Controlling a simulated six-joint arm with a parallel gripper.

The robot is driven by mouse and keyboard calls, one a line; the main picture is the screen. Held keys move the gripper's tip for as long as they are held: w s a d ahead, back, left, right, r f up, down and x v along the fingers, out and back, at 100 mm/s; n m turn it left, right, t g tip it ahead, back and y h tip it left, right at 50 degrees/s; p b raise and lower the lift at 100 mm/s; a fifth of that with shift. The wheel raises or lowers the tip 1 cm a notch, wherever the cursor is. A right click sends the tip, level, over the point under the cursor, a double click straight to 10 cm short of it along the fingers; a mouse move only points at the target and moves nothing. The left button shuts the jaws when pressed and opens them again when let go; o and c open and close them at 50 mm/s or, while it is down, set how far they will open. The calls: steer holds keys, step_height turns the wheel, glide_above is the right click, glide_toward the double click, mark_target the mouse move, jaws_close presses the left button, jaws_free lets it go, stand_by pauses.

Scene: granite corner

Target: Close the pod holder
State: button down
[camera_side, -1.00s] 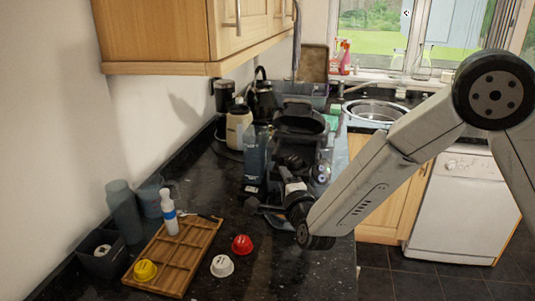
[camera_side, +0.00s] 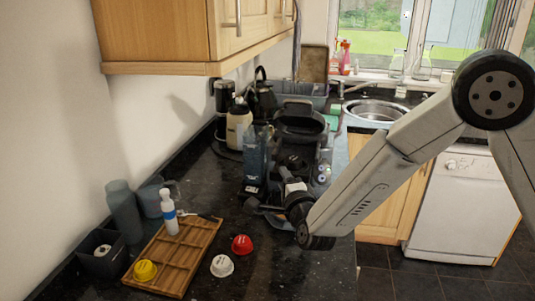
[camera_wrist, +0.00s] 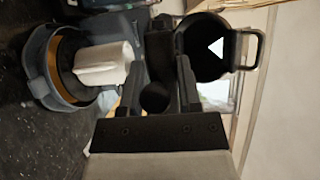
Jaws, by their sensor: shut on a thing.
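The dark coffee machine (camera_side: 256,160) stands on the counter, with its round black lid part (camera_side: 300,122) raised at the top. My gripper (camera_side: 291,168) is at the front of the machine, below that lid, and its fingertips are hard to make out. In the wrist view my gripper (camera_wrist: 172,82) is shut on a dark part between its fingers; I cannot tell for certain whether it is the pod holder. A black round part with a loop handle (camera_wrist: 246,50) shows beyond the fingers, to the right. A white cylinder (camera_wrist: 103,64) in a blue-grey ring shows to the left.
A wooden tray (camera_side: 178,262) with a yellow pod (camera_side: 145,270) lies front left. A red pod (camera_side: 242,244) and a white pod (camera_side: 222,265) lie beside it. A cream bottle-like container (camera_side: 239,128) stands behind the machine. The counter's right edge is close to my arm.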

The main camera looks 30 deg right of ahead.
steer(key=shift+d+f, duration=0.1)
steer(key=shift+f, duration=0.4)
steer(key=shift+w+d, duration=1.45)
steer(key=shift+d, duration=0.1)
steer(key=shift+c, duration=2.2)
jaws_free()
steer(key=shift+r, duration=0.15)
steer(key=shift+w, duration=0.1)
steer(key=shift+a+r, duration=0.1)
steer(key=v, duration=0.7)
steer(key=shift+s, duration=0.4)
